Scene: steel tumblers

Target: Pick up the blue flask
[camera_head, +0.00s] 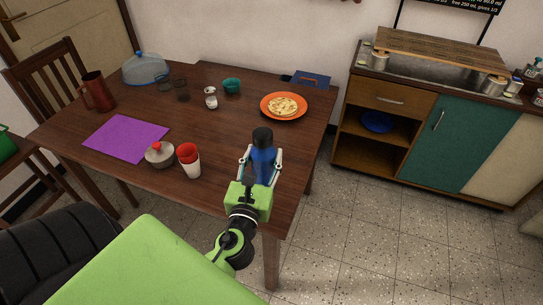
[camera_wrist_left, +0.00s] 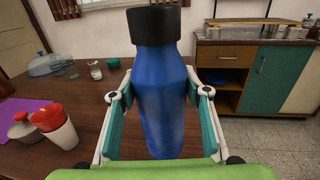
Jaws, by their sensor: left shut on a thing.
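The blue flask (camera_head: 263,160) has a black cap and is upright at the right side of the brown table in the head view. My left gripper (camera_head: 260,165) is around it, with one finger on each side. In the left wrist view the flask (camera_wrist_left: 163,95) fills the middle, between the two teal finger pads of my left gripper (camera_wrist_left: 155,125). The gripper is shut on the flask's body. The flask's base is hidden behind the gripper, so I cannot tell whether it touches the table. My right gripper is not in view.
Left of the flask on the table (camera_head: 225,140) stand a white cup with a red top (camera_head: 190,165) and a lidded pot (camera_head: 159,155). Behind it is an orange plate (camera_head: 270,96) with food. A purple mat (camera_head: 127,137) lies farther left. The table's right edge is close.

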